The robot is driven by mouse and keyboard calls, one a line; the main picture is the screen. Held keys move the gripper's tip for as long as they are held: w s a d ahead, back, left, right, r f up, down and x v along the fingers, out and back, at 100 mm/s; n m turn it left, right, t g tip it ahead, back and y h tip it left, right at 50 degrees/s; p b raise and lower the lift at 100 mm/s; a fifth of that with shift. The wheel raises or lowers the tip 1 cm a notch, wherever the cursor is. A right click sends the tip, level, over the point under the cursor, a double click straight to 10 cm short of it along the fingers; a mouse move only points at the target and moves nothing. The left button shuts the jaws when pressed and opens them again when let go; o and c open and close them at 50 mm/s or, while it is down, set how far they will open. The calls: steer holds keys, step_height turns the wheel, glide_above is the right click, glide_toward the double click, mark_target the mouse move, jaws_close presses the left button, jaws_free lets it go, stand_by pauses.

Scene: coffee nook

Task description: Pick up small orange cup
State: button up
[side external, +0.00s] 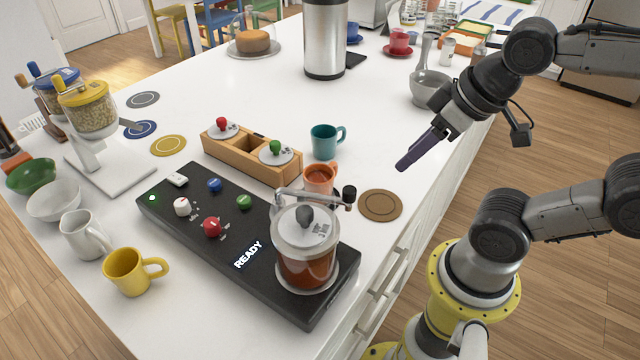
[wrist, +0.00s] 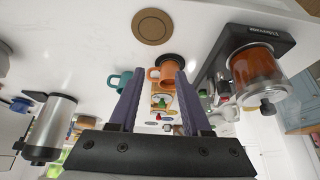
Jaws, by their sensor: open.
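The small orange cup (side external: 319,179) stands upright on the white counter, between the wooden holder and the glass coffee jar, in the side view. The jar's spout and arm pass close in front of it. In the wrist view the orange cup (wrist: 167,75) lies ahead between my finger tips, with its handle to the left. My gripper (side external: 404,166) is to the right of the cup in the side view, above the counter and apart from it. Its purple fingers (wrist: 157,80) are open and empty in the wrist view.
A teal cup (side external: 325,141) stands close behind the orange cup. The black machine (side external: 160,207) with the glass jar (side external: 306,250) is in front of it. A brown coaster (side external: 380,205) lies to its right. Counter space under my gripper is clear.

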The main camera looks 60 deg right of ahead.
mark_target(335, 163)
steer(key=w+f+m+y, duration=0.2)
steer(key=m+y, duration=0.1)
steer(key=w+d+f+m+g+y, duration=0.1)
steer(key=w+f+m+y, duration=0.1)
steer(key=m+y, duration=0.1)
steer(key=w+f+m+g+y, duration=0.1)
steer(key=w+f+m+y, duration=0.1)
steer(key=f+y, duration=0.1)
steer(key=shift+w+d+m, duration=0.15)
steer(key=shift+w+m, duration=0.2)
steer(key=shift+m, duration=0.05)
steer(key=w+d+m+t, duration=0.1)
steer(key=d, duration=0.1)
steer(key=w+d+m+t, duration=0.1)
steer(key=d+t, duration=0.1)
steer(key=w+d+m+t+y, duration=0.1)
steer(key=w+d+m, duration=0.1)
steer(key=shift+f+t, duration=0.3)
steer(key=shift+t, duration=0.1)
steer(key=shift+w+f, duration=0.1)
steer(key=shift+w, duration=0.05)
steer(key=shift+x, duration=3.6)
jaws_close()
